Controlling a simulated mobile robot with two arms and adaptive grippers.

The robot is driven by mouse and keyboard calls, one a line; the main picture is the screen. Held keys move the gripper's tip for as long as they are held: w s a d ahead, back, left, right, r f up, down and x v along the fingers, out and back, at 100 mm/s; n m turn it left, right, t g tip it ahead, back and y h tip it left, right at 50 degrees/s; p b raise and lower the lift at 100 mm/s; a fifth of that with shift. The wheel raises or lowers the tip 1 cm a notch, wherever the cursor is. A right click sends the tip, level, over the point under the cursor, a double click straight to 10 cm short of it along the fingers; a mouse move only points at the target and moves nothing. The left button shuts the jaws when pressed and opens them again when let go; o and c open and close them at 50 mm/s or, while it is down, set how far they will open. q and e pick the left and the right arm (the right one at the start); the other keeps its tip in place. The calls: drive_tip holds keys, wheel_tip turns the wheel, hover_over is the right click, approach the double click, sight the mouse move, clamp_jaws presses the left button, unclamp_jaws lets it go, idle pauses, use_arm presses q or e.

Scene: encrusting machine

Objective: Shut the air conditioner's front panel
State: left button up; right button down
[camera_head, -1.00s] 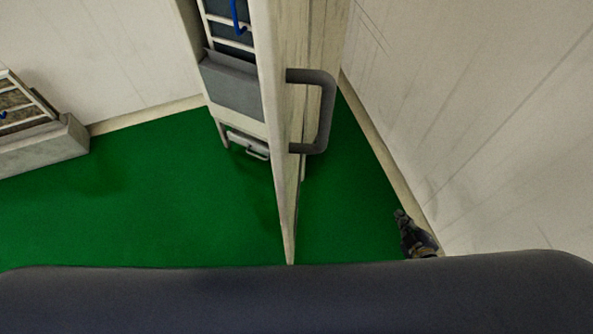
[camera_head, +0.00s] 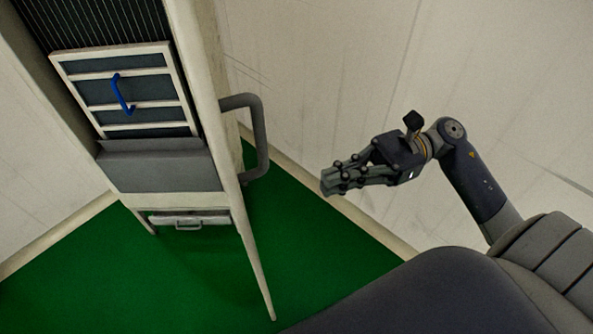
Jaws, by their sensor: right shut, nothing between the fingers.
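The air conditioner is a tall cream cabinet (camera_head: 160,205) at the left of the head view. Its front panel (camera_head: 207,90) stands open and shows nearly edge-on, with a thick grey bar handle (camera_head: 262,140) on its right side. Inside the cabinet I see dark fins, a framed grille (camera_head: 130,90) with a blue handle, and a grey box below it. My right gripper (camera_head: 330,182) is shut and empty, to the right of the grey handle and apart from it in the picture. My left gripper is out of view.
A low drawer-like part (camera_head: 188,221) with a small handle sits under the grey box. Green floor (camera_head: 300,255) lies open in front of and beside the panel. A pale wall (camera_head: 320,60) runs behind on the right.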

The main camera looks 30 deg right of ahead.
drive_tip(key=a+p, duration=0.5)
drive_tip(key=a, duration=0.8)
drive_tip(key=shift+w, duration=0.4)
